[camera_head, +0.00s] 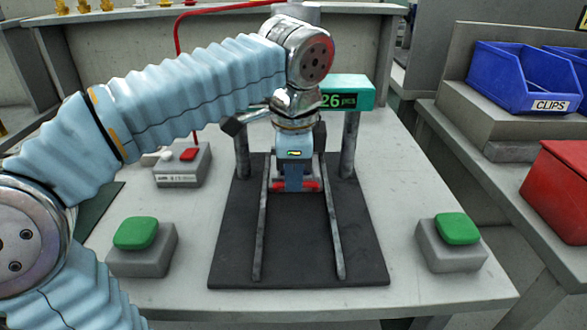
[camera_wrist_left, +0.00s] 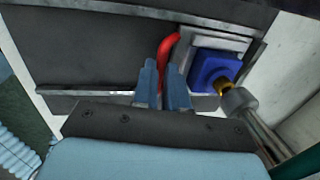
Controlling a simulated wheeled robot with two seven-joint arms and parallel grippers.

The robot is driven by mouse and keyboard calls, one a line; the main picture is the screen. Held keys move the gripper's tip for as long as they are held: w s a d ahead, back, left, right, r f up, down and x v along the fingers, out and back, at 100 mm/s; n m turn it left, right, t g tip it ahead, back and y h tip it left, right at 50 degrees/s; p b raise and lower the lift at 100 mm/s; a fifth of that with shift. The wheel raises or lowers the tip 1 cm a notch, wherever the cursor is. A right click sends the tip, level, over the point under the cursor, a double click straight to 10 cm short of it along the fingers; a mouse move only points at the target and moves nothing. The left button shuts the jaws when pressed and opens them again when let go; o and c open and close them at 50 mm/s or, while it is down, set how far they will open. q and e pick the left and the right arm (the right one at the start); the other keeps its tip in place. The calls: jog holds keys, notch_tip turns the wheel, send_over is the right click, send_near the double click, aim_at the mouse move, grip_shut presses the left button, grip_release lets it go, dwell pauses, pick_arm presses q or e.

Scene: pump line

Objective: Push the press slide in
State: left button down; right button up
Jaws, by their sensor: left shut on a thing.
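My left gripper (camera_head: 293,184) reaches in from the left and points down between the two rails at the front of the press. In the left wrist view its blue fingers (camera_wrist_left: 164,84) are closed around the red handle (camera_wrist_left: 168,50) of the press slide. Bits of the red handle (camera_head: 312,185) show beside the gripper in the head view. The slide's grey metal tray (camera_wrist_left: 250,48) holds a blue part (camera_wrist_left: 213,68) with a brass end, close to a metal press post (camera_wrist_left: 242,104). My arm hides most of the slide in the head view. My right gripper is not visible.
The black base plate (camera_head: 300,255) with its rails is empty in front of the gripper. Green buttons stand at left (camera_head: 135,233) and right (camera_head: 457,229). Blue bins (camera_head: 513,80) and a red bin (camera_head: 560,185) are right.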

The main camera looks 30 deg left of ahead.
pick_arm(q)
jog(key=shift+w+a+r, duration=0.15)
jog(key=c, duration=1.2)
grip_release()
jog(key=shift+o, duration=0.2)
notch_tip(320, 180, up, 13)
jog(key=s+d+p, duration=0.1)
jog(key=s+p, duration=0.1)
jog(key=shift+d+r, duration=0.15)
jog(key=shift+r, duration=0.05)
